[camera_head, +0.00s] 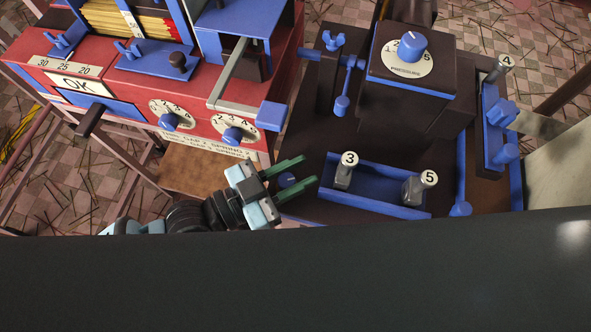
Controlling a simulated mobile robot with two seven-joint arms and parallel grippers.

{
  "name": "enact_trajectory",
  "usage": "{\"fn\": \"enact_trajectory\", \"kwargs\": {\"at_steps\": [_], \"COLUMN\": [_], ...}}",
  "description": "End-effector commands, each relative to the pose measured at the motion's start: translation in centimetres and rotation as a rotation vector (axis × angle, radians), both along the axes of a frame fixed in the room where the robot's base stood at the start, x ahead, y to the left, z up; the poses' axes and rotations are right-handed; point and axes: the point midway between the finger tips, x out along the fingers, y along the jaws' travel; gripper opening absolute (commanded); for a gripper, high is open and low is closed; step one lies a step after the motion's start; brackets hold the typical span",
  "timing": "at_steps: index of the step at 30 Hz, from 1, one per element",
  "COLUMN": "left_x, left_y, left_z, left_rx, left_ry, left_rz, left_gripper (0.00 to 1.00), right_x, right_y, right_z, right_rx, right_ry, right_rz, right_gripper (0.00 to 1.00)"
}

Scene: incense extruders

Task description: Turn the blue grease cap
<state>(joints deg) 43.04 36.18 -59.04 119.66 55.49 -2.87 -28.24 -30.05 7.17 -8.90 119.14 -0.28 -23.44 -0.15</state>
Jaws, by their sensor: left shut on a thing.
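The blue round cap (287,181) sits low on the dark machine body, left of the blue tray. It matches the blue grease cap and is partly hidden by my gripper. My left gripper (309,168) comes in from the lower left, and its two green fingers lie on either side of the cap, shut on it. Any turn mark on the cap is too small or hidden to read. My right gripper is not in view.
A blue tray (378,193) with posts marked 3 and 5 stands just right of the gripper. Behind is a block with a pressure dial (412,48). The red machine (120,75) with knobs is at left. A large dark surface (300,285) fills the bottom.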

Motion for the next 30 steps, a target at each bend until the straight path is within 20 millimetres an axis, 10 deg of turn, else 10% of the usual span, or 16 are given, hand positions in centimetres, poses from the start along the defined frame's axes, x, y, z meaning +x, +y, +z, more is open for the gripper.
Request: {"fn": "enact_trajectory", "kwargs": {"at_steps": [5, 6, 11, 30], "left_x": [0.06, 0.06, 0.03, -0.22], "left_y": [-0.03, -0.03, -0.04, -0.12], "left_z": [0.16, 0.17, 0.13, -0.05], "left_rx": [-0.004, -0.004, -0.003, 0.001], "left_ry": [-0.001, -0.002, -0.001, 0.005], "left_rz": [0.001, 0.001, 0.001, 0.003], "left_gripper": [0.04, 0.3, 0.49, 0.49], "right_x": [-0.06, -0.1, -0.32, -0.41], "right_y": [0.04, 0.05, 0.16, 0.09], "right_z": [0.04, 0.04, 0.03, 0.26], "right_rx": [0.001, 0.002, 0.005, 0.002], "right_ry": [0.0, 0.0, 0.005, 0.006], "right_rz": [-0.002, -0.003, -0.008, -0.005], "right_gripper": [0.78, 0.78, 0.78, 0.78]}}
